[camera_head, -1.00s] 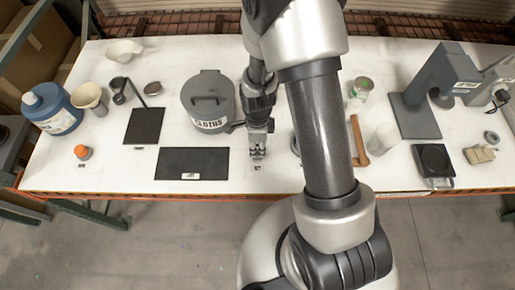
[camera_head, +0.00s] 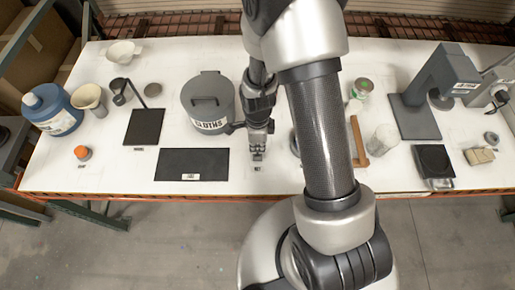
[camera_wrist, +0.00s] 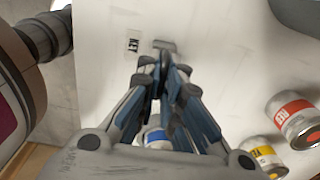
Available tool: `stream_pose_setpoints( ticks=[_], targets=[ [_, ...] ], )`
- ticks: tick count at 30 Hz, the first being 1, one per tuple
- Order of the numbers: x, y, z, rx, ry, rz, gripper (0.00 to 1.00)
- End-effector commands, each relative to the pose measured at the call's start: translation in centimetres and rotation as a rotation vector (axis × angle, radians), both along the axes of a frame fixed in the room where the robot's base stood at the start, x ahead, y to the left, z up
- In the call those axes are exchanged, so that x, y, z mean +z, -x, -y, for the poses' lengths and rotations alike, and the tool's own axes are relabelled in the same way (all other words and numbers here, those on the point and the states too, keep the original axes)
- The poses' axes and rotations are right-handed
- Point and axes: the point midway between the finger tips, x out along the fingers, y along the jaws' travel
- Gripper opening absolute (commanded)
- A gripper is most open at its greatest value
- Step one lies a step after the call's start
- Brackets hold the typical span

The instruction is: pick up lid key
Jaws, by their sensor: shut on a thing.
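The lid key is a small grey metal piece (camera_wrist: 165,45) at the fingertips in the wrist view, near a small label reading KEY (camera_wrist: 133,44). In the head view my gripper (camera_head: 258,154) points down at the front middle of the white table, right of a flat black mat. My gripper (camera_wrist: 160,68) is shut on the key, with its fingers close together in the wrist view. The fingers hide part of the key. I cannot tell whether the key touches the table.
A grey CLOTHS bin (camera_head: 208,103) stands close left of my gripper, with the black mat (camera_head: 192,165) in front of it. The wrist view shows cans with red (camera_wrist: 294,118), yellow (camera_wrist: 263,157) and blue (camera_wrist: 157,138) bands. The table's front edge is near.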

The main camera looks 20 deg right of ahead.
Motion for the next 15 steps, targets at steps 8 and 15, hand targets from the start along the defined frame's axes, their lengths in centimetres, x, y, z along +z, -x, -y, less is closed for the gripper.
stream_pose_setpoints(
  ticks=[8, 15],
  targets=[
    [0.7, 0.0, 0.0, 0.000, 0.000, 0.001, 0.00],
    [4.2, -0.2, 0.0, 0.000, 0.000, 0.005, 0.00]
  ],
)
